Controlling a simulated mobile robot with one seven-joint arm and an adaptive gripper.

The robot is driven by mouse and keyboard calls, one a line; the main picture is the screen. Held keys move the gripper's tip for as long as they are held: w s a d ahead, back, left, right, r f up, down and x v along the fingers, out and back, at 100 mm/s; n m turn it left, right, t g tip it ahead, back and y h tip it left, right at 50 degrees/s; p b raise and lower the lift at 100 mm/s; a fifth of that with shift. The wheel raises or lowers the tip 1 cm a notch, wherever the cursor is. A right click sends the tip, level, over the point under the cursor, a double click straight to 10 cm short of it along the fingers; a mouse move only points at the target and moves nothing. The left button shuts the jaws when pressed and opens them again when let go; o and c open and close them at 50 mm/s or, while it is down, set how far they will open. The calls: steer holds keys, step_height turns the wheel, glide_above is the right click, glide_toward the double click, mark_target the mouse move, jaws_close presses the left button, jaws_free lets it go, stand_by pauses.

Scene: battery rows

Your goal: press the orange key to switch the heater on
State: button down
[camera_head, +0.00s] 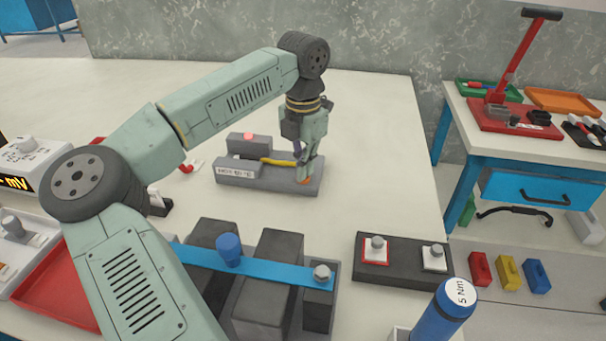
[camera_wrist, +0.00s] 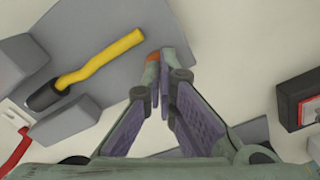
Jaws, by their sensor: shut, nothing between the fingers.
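The orange key (camera_head: 305,181) sits at the right end of a grey heater base (camera_head: 240,183) on the cream table. It also shows in the wrist view (camera_wrist: 153,56), partly hidden behind my fingertips. My gripper (camera_head: 304,170) points down over the key, its fingers shut and empty. In the wrist view my fingertips (camera_wrist: 159,62) overlap the key's near edge; whether they touch it I cannot tell. A red lamp (camera_head: 249,136) on the grey block at the back left of the base looks bright.
In front are dark grey battery blocks (camera_head: 280,265) crossed by a blue bar (camera_head: 270,269). A dark block with two bolts (camera_head: 405,262) and a blue torque tool (camera_head: 440,315) stand front right. The table right of the base is clear.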

steer(key=shift+r+p, duration=2.05)
steer(key=shift+r, duration=1.05)
steer(key=shift+f, duration=0.1)
steer(key=s+d, duration=0.2)
steer(key=d, duration=0.8)
steer(key=shift+b, duration=0.35)
